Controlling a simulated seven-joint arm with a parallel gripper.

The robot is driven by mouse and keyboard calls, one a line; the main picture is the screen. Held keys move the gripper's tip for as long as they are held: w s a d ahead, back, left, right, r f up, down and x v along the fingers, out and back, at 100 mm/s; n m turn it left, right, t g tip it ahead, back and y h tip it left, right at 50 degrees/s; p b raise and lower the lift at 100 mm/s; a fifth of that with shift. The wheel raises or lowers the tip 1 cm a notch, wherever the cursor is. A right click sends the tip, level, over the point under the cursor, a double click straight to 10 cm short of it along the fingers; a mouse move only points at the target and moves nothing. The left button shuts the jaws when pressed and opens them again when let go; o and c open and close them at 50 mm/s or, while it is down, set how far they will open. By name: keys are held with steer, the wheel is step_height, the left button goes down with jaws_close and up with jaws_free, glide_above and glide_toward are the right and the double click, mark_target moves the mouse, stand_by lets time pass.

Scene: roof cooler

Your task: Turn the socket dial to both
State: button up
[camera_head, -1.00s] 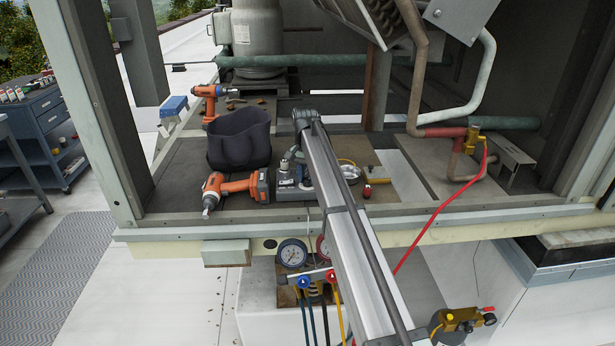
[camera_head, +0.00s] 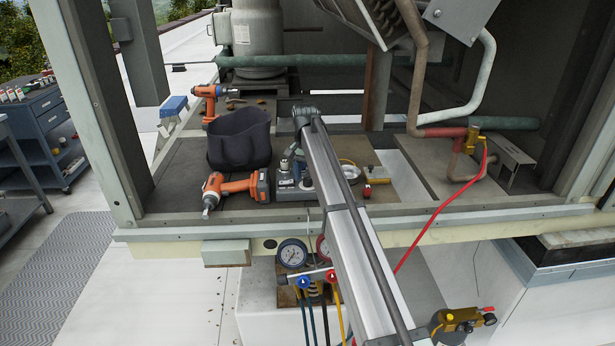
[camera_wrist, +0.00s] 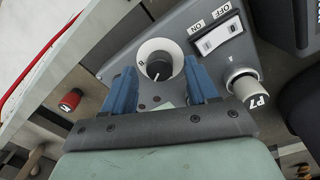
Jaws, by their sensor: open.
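The socket dial (camera_wrist: 157,68) shows in the wrist view as a black knob in a white ring, on the sloped face of a grey box (camera_wrist: 178,30). My gripper (camera_wrist: 160,66) is open. Its blue fingers stand on either side of the dial, with visible gaps to the knob. Contact is not visible. In the head view the grey box (camera_head: 292,190) sits on the deck beside the orange drill, partly hidden by my arm; the dial cannot be made out there.
An ON/OFF rocker switch (camera_wrist: 216,35) and a grey-white knob marked P7 (camera_wrist: 246,88) are close right of the dial. An orange drill (camera_head: 236,187) and a dark bag (camera_head: 240,140) are left of the box. A red hose (camera_head: 440,210) hangs at right.

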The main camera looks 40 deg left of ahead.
mark_target(306, 179)
step_height(306, 179, up, 13)
steer(key=shift+a, duration=0.25)
steer(key=shift+s, duration=0.1)
stand_by(0.6)
